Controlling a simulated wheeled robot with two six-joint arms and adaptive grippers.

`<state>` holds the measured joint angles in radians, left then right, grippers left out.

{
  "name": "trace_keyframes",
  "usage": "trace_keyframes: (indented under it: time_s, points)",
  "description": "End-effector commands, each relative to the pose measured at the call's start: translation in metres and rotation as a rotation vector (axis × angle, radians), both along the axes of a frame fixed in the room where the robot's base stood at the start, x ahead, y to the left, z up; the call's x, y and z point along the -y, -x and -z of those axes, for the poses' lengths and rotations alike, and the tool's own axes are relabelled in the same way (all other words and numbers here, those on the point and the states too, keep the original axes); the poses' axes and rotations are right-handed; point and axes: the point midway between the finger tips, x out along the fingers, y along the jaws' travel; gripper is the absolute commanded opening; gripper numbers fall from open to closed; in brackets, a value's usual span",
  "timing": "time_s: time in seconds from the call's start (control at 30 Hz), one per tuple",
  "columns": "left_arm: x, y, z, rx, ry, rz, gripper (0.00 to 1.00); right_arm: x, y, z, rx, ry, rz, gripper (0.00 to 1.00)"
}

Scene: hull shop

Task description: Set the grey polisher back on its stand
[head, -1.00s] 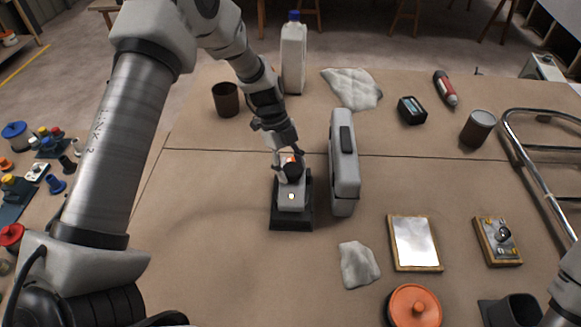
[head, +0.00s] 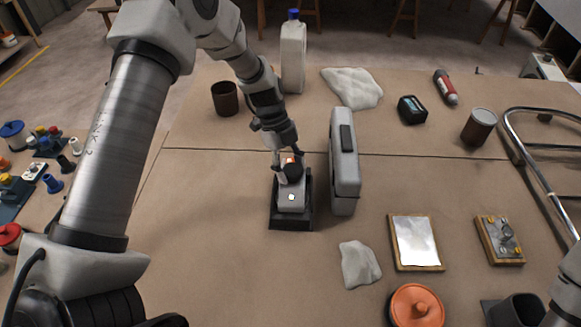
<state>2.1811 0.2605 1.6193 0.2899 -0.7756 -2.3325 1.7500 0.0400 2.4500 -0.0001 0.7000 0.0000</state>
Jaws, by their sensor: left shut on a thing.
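The grey polisher (head: 291,198), a small light-grey body with a dark and orange top, is upright at the dark stand (head: 291,224) in the middle of the table. The stand's dark base shows in front of it and its dark upright shows along the right side. Whether the polisher rests fully on the base cannot be told. My left gripper (head: 288,167) comes down from above and is shut on the polisher's top. Its fingers partly hide the dark grip.
A tall grey case (head: 345,175) stands close to the right of the stand. A crumpled cloth (head: 359,265), a framed plate (head: 415,243) and an orange lid (head: 415,305) lie nearer right. A brown cup (head: 226,99) and white bottle (head: 293,55) stand behind. The table left of the stand is clear.

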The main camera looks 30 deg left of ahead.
Motion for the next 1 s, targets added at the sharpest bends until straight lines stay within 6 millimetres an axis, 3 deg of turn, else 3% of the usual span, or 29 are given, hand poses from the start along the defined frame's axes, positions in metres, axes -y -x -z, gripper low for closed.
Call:
trace_keyframes:
  time_s: [0.1, 0.13, 0.17, 0.47, 1.0]
  points:
    - [0.0, -0.001, 0.002, 0.001, 0.0, 0.0, 0.02, 0.0, 0.0, 0.003, 0.0, 0.0, 0.0, 0.0]
    - [0.0, -0.001, 0.002, 0.001, 0.0, 0.0, 0.56, 0.0, 0.0, 0.002, 0.0, 0.0, 0.0, 0.0]
    - [0.0, -0.001, 0.001, 0.001, 0.0, 0.0, 0.63, 0.0, 0.0, 0.002, 0.0, 0.0, 0.0, 0.0]
    - [0.0, 0.0, 0.002, -0.001, 0.0, 0.0, 0.63, 0.0, 0.0, 0.001, 0.0, 0.0, 0.0, 0.0]
    - [-0.018, -0.007, -0.046, 0.002, 0.001, 0.0, 0.63, 0.0, 0.0, -0.027, 0.0, 0.0, 0.0, 0.0]
